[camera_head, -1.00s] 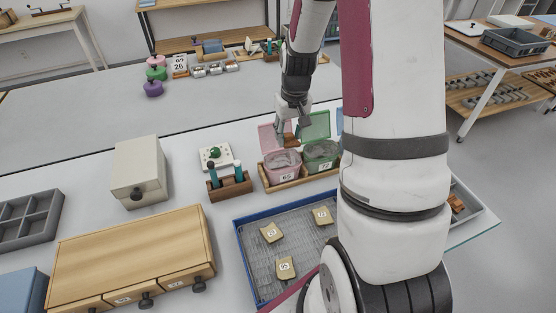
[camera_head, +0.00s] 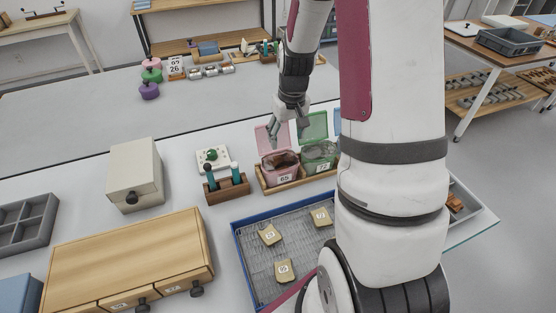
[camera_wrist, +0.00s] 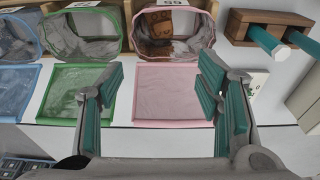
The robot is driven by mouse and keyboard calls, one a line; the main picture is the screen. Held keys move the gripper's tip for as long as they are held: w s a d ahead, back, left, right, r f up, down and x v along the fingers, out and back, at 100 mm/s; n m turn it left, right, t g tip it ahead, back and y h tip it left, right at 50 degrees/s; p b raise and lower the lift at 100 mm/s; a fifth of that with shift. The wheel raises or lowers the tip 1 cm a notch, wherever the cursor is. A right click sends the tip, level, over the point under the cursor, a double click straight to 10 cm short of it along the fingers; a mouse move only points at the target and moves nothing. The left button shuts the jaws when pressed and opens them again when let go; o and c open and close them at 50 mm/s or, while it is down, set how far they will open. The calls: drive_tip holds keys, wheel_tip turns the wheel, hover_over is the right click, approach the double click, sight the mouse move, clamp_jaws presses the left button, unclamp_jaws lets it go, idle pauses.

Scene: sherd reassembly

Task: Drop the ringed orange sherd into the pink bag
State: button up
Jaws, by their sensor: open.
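The orange-brown sherd (camera_wrist: 160,24) lies inside the pink bag (camera_wrist: 134,40), with a ring mark just visible on it in the wrist view. In the head view the sherd (camera_head: 284,159) shows as a brown patch in the mouth of the pink bag (camera_head: 283,173), which carries the label 65. My gripper (camera_head: 287,132) is open and empty above the pink bag's raised lid. In the wrist view its teal-padded fingers (camera_wrist: 165,95) stand wide apart with nothing between them.
A green bag (camera_head: 319,160) labelled 72 stands beside the pink one in a wooden holder. A wooden block with teal-handled tools (camera_head: 227,188) stands left. A blue-rimmed tray (camera_head: 246,259) in front holds several tan sherds. A beige box (camera_head: 135,175) stands further left.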

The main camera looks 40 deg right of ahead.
wheel_tip(320, 180, up, 11)
drive_tip(key=s, duration=0.1)
drive_tip(key=shift+s+a, duration=0.25)
drive_tip(key=shift+f, duration=0.15)
drive_tip(key=s+a+r+n+t, duration=0.1)
drive_tip(key=s+a+r, duration=0.6)
drive_tip(key=a+r, duration=0.3)
drive_tip(key=s+a+n, duration=0.1)
drive_tip(key=s+a, duration=0.3)
drive_tip(key=s, duration=0.2)
drive_tip(key=s+a+r+n+t, duration=0.1)
drive_tip(key=s+a, duration=0.4)
drive_tip(key=s, duration=0.2)
drive_tip(key=shift+s+r+p, duration=0.25)
drive_tip(key=shift+r+p, duration=0.05)
